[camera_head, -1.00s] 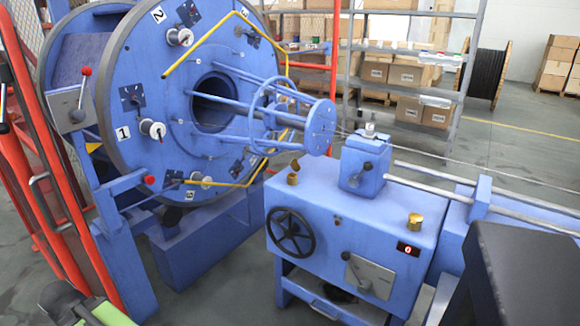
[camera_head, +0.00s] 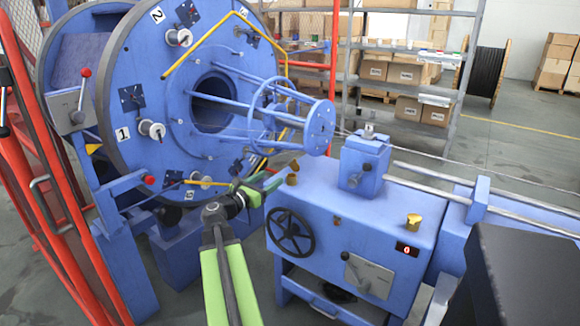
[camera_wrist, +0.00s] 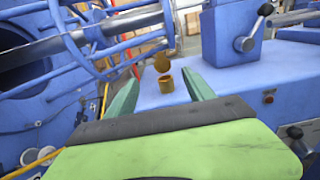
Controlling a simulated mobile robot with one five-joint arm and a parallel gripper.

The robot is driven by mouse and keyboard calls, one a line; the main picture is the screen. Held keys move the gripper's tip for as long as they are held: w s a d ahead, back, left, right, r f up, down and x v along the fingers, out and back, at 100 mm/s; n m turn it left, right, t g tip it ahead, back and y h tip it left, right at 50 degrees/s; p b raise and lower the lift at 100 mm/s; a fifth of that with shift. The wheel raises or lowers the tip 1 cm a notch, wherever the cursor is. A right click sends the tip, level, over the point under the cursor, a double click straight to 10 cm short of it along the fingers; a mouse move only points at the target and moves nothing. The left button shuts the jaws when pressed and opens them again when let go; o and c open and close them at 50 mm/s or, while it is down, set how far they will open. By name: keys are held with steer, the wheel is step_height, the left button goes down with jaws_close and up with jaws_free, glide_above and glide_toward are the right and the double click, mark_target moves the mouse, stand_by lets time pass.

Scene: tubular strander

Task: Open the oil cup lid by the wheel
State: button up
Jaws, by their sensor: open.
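The brass oil cup (camera_head: 292,179) stands on the blue machine housing just above the black handwheel (camera_head: 290,233). Its lid (camera_head: 295,166) shows above the cup, tilted up off its mouth. The wrist view also shows the cup (camera_wrist: 166,85) and the raised lid (camera_wrist: 161,64), with a gap between rim and lid. My gripper (camera_head: 274,182) is just left of the cup in the head view. In the wrist view my gripper (camera_wrist: 163,92) is open, with one green finger on each side of the cup in the picture. I see no contact with cup or lid.
A second brass cup (camera_head: 414,221) sits at the right of the housing top. A blue block with a lever (camera_head: 363,165) stands behind. The large strander drum (camera_head: 150,110) and its round end plate (camera_head: 320,128) are left and behind. Red fencing (camera_head: 50,170) stands at far left.

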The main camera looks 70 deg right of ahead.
mark_target(294, 162)
steer(key=x, duration=1.4)
steer(key=shift+d, duration=0.25)
steer(key=shift+c, duration=0.3)
